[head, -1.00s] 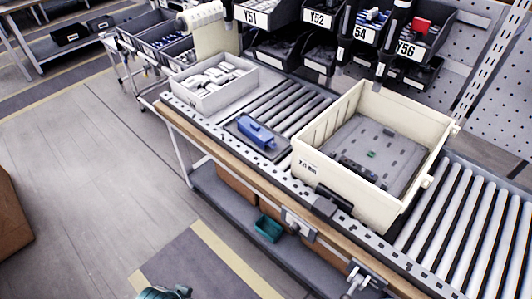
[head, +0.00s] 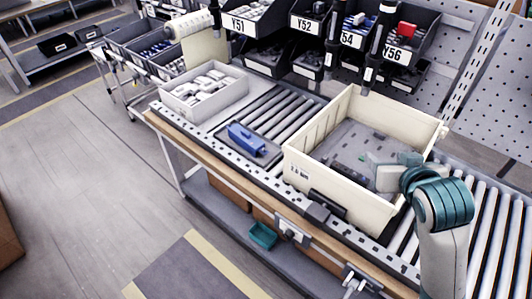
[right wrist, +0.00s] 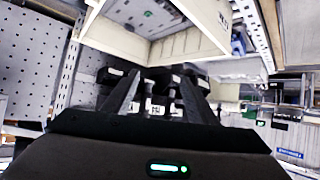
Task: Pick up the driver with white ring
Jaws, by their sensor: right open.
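Dark slim drivers hang in front of the labelled bins in the head view: one at the left (head: 215,16), one at the middle (head: 329,58) and one to its right (head: 369,72). They are small, and I cannot tell for sure which one has a white ring. My right gripper (head: 385,172) is over the cream crate, below and in front of the hanging drivers. In the right wrist view its two dark fingers (right wrist: 158,88) are spread, with nothing seen held between them. My left gripper is out of view.
The large cream crate (head: 330,190) with a grey part inside stands on the roller conveyor (head: 482,230). A blue tool (head: 246,140) lies in a tray left of it, beside a box of white parts (head: 190,108). Labelled bins (head: 255,20) line the back.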

